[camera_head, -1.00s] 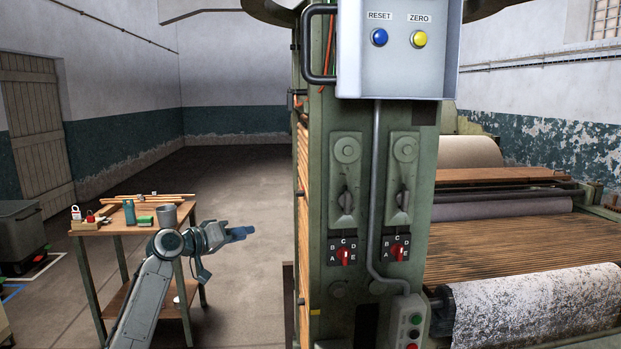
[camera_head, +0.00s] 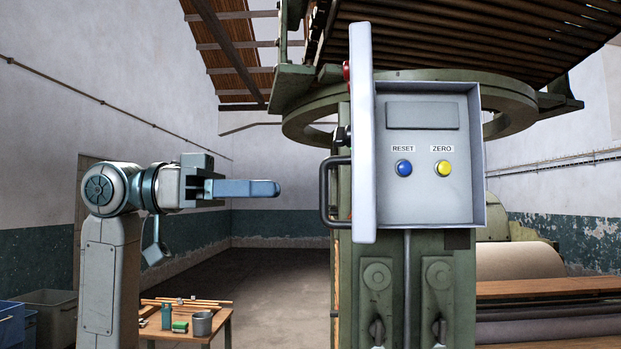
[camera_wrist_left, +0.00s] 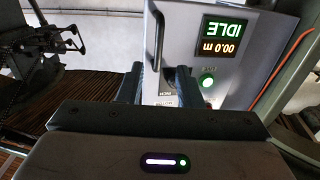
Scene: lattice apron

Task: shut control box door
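The control box (camera_head: 427,217) is light grey and open at the front, with a blue RESET button and a yellow ZERO button inside. Its door (camera_head: 361,130) stands open at the box's left side, almost edge-on to the head camera. The door's dark handle (camera_head: 325,190) sticks out to the left. In the left wrist view the door's outer face (camera_wrist_left: 185,35) shows upside down, with an IDLE display and the handle (camera_wrist_left: 158,42). My left gripper (camera_head: 270,188) is left of the handle, apart from it in the head view. Its fingers (camera_wrist_left: 156,80) are spread and empty. My right gripper is not in view.
The box is on a green machine column (camera_head: 440,262) with knobs below. A large green ring (camera_head: 415,85) and slatted roller hang above. A small wooden table (camera_head: 215,325) with tools and a cup stands low at left. The floor between is free.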

